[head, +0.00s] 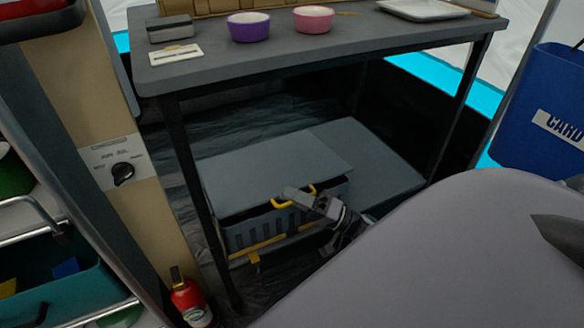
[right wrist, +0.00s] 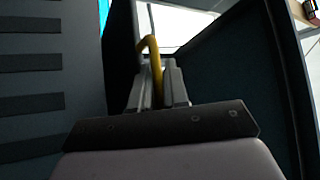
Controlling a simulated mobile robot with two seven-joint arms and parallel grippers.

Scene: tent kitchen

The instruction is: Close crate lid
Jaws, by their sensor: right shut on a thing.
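The grey crate (head: 262,233) with slotted sides stands on the floor under the table. Its flat grey lid (head: 265,165) lies over it, a little raised at the front, with a dark gap between lid and crate. A yellow handle (head: 281,204) sits at the lid's front edge. My right gripper (head: 300,196) is at this edge, shut on the yellow handle. In the right wrist view, the yellow handle (right wrist: 154,62) shows between the fingers of the right gripper (right wrist: 158,85). My left gripper is not in view.
The dark table (head: 330,50) stands over the crate, with its legs close around it. It carries a purple bowl (head: 248,27) and a pink bowl (head: 313,19). A red extinguisher (head: 190,300) stands at lower left. A blue bin (head: 540,105) is at right.

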